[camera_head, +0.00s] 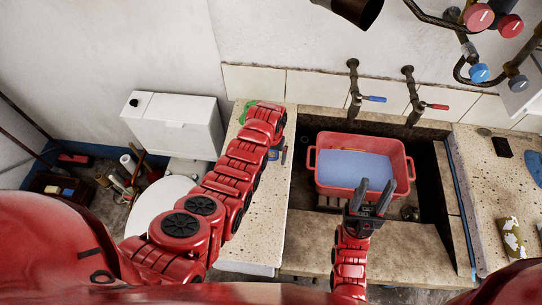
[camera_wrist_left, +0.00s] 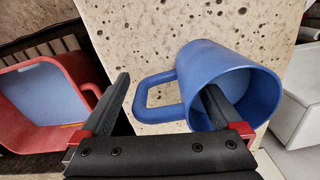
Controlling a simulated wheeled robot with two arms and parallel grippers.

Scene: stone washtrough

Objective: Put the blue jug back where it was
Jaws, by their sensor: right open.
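The blue jug (camera_wrist_left: 215,85) is on the speckled stone counter in the left wrist view, its mouth towards the camera and its handle to the left. In the head view only a small blue part (camera_head: 272,155) shows beside my arm. My left gripper (camera_wrist_left: 165,105) is open. Its right finger reaches into the jug's mouth; its left finger is outside, near the handle, so wall and handle lie between them. Whether either finger touches is unclear. My right gripper (camera_head: 371,200) is open and empty at the near edge of the red tub (camera_head: 405,180).
The tub stands in the stone trough and has a blue surface inside. Two taps (camera_head: 354,90) (camera_head: 411,95) rise behind it. A green object (camera_head: 243,110) lies at the counter's back. A camouflage-patterned cylinder (camera_head: 511,237) stands on the right counter. A toilet (camera_head: 160,200) is at left.

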